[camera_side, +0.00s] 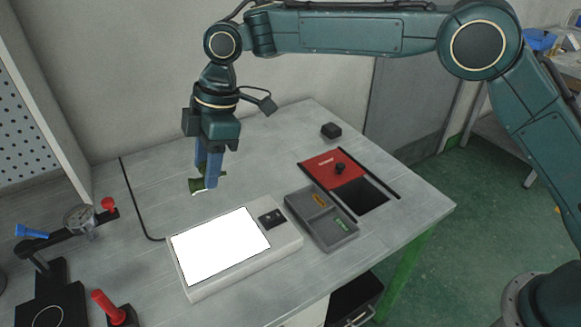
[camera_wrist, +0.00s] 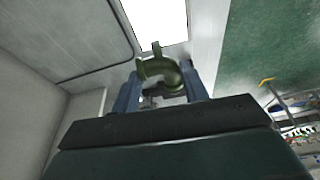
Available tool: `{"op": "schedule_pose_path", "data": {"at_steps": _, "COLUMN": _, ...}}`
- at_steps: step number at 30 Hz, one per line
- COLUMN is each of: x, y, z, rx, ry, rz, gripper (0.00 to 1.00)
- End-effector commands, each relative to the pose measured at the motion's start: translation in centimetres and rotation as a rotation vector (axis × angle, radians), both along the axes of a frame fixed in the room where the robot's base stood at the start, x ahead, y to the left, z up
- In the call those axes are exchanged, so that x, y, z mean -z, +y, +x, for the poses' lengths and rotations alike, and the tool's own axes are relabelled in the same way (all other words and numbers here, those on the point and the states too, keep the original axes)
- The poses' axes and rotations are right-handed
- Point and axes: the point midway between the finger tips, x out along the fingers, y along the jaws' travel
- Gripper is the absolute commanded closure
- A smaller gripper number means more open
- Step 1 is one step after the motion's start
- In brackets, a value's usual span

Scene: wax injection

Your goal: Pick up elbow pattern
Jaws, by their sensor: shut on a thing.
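The elbow pattern is a small dark green curved piece; in the side view the elbow pattern (camera_side: 197,186) is at the tips of my gripper's blue fingers. My gripper (camera_side: 208,178) is shut on it, pointing down above the table behind the lit white panel. In the wrist view the elbow pattern (camera_wrist: 165,75) sits between the two fingers of my gripper (camera_wrist: 160,85), with its curved ends showing beyond them. The fingers partly hide its body.
The light panel (camera_side: 217,247) lies at the table's front. A grey two-compartment tray (camera_side: 324,228) and a red sliding lid (camera_side: 333,168) beside a dark opening are to its right. A small black block (camera_side: 331,130) is behind. A dial gauge fixture (camera_side: 80,219) stands at left.

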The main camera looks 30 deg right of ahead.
Motion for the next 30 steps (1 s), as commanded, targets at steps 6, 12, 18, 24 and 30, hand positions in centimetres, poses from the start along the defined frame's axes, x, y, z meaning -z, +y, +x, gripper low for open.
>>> {"op": "schedule_pose_path", "data": {"at_steps": 6, "x": -2.1, "y": 0.0, "z": 0.1, "rx": 0.000, "ry": 0.000, "rz": 0.002, "gripper": 1.00}}
{"op": "schedule_pose_path", "data": {"at_steps": 12, "x": -2.8, "y": 0.0, "z": 0.0, "rx": 0.001, "ry": 0.000, "rz": 0.000, "gripper": 1.00}}
{"op": "schedule_pose_path", "data": {"at_steps": 18, "x": -2.9, "y": 0.0, "z": 0.0, "rx": 0.001, "ry": 0.000, "rz": -0.001, "gripper": 1.00}}
{"op": "schedule_pose_path", "data": {"at_steps": 24, "x": -2.9, "y": 0.0, "z": 0.0, "rx": 0.001, "ry": 0.001, "rz": 0.000, "gripper": 1.00}}
{"op": "schedule_pose_path", "data": {"at_steps": 30, "x": -2.8, "y": 0.0, "z": 0.0, "rx": 0.001, "ry": 0.001, "rz": 0.000, "gripper": 0.88}}
